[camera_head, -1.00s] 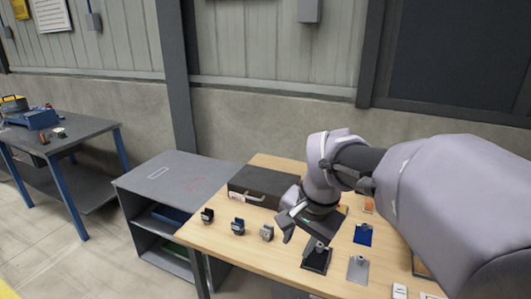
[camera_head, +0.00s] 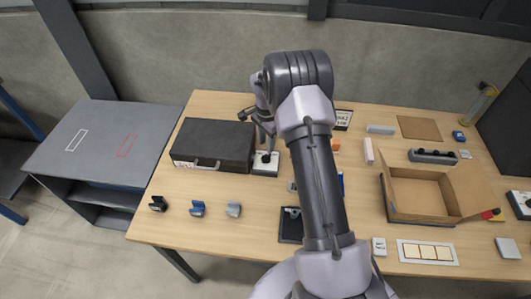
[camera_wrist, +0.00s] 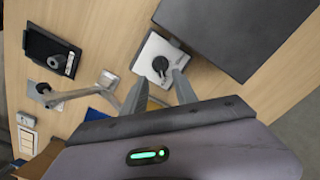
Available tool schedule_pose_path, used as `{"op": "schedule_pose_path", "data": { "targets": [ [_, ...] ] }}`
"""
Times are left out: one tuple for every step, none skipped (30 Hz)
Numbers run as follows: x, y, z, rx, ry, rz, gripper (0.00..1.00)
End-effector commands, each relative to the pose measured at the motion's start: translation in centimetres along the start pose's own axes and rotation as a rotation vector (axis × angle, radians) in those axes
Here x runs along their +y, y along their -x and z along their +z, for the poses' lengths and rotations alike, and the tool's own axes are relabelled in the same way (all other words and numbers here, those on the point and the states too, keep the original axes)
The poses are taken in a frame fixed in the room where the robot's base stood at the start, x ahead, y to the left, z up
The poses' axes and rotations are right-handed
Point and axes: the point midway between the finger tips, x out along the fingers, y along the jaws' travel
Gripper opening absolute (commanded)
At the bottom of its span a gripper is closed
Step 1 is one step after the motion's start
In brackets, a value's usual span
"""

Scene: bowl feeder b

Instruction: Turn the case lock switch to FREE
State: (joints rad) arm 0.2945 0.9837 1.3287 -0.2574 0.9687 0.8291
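The case lock switch is a small white box with a round black knob. It sits against the right side of the dark case (camera_head: 213,145), and the switch (camera_head: 266,168) shows just below my gripper (camera_head: 265,140). In the wrist view the switch (camera_wrist: 148,50) and its knob (camera_wrist: 160,64) lie just beyond the fingertips of my gripper (camera_wrist: 159,78). The fingers are apart with nothing between them. The dark case (camera_wrist: 235,30) fills the upper right there. The switch's markings and the knob's pointing are too small to read.
An open cardboard box (camera_head: 388,208) stands on the right of the wooden table (camera_head: 240,108). Several small clips lie at the front left, including a blue one (camera_head: 197,208). A black plate (camera_head: 290,232) is partly hidden by my arm. A grey shelf unit (camera_head: 95,150) stands left.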

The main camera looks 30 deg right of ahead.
Motion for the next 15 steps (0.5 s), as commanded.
{"op": "schedule_pose_path", "data": {
  "targets": [
    [0.1, -1.6, 0.0, -0.001, 0.001, 0.002, 0.35],
    [0.0, -2.3, 0.0, -0.001, 0.001, 0.002, 0.35],
    [0.0, -3.1, 0.0, -0.001, 0.001, 0.001, 0.35],
    [0.1, -3.7, 0.1, -0.001, 0.001, 0.001, 0.35],
    [0.0, -4.2, 0.0, -0.001, 0.001, 0.0, 0.35],
    [0.0, -4.7, 0.0, 0.0, 0.0, 0.0, 0.35],
    [0.0, -5.1, 0.0, -0.001, 0.0, 0.0, 0.35],
    [0.0, -5.3, 0.0, -0.001, 0.0, 0.0, 0.35],
    [0.0, -5.6, 0.0, -0.001, 0.0, 0.0, 0.35],
    [0.0, -5.8, 0.0, 0.0, 0.0, -0.001, 0.35],
    [0.0, -5.9, 0.0, 0.0, 0.0, -0.001, 0.35],
    [0.0, -6.0, 0.0, 0.0, 0.001, -0.001, 0.35],
    [0.0, -6.0, 0.0, 0.0, 0.001, -0.002, 0.35],
    [0.0, -6.1, 0.0, 0.001, 0.001, -0.002, 0.35],
    [0.0, -6.1, 0.0, 0.001, 0.001, -0.002, 0.35]
  ]
}}
